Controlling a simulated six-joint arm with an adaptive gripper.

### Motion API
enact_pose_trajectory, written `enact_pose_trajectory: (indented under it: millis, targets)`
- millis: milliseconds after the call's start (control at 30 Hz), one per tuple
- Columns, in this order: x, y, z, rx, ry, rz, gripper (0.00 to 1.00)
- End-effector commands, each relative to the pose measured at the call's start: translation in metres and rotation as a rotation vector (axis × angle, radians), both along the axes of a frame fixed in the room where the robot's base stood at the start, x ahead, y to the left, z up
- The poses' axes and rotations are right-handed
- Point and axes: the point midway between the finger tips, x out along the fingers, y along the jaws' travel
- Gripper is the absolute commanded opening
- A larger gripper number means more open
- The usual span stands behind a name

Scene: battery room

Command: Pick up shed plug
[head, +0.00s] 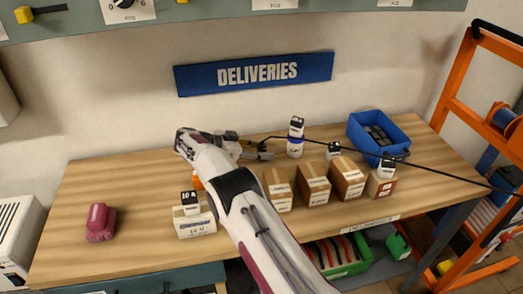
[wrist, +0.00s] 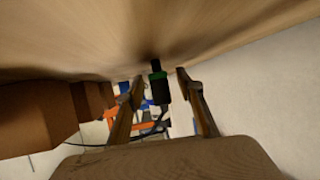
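A black plug with a green band (wrist: 160,86) shows in the wrist view, between my two fingers, with a gap on each side. A thin black cable trails from it. My gripper (wrist: 161,84) is open around the plug and does not visibly touch it. In the head view my gripper (head: 262,149) is low over the back of the workbench, left of a white container with a blue band (head: 295,147). The plug itself is hard to make out there. The black cable (head: 440,171) runs from near my fingers to the right, past the bench edge. No label on the plug is readable.
Several brown boxes (head: 313,186) stand in a row on the workbench (head: 145,190). A blue bin (head: 362,144) is at the back right. A white box (head: 194,225) and a dark red object (head: 101,222) are at the left. The wall is close behind my gripper.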

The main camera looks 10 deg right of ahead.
Motion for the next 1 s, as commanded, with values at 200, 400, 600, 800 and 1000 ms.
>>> enact_pose_trajectory:
  millis: [200,400,600,800,1000]
  targets:
    - [0.000,0.000,0.000,0.000,0.000,0.000,0.37]
    - [0.000,0.000,0.000,0.000,0.000,0.000,0.06]
    - [0.000,0.000,0.000,0.000,0.000,0.000,0.00]
    - [0.000,0.000,0.001,0.000,-0.001,0.000,0.00]
    - [0.000,0.000,0.012,0.000,-0.002,-0.001,0.00]
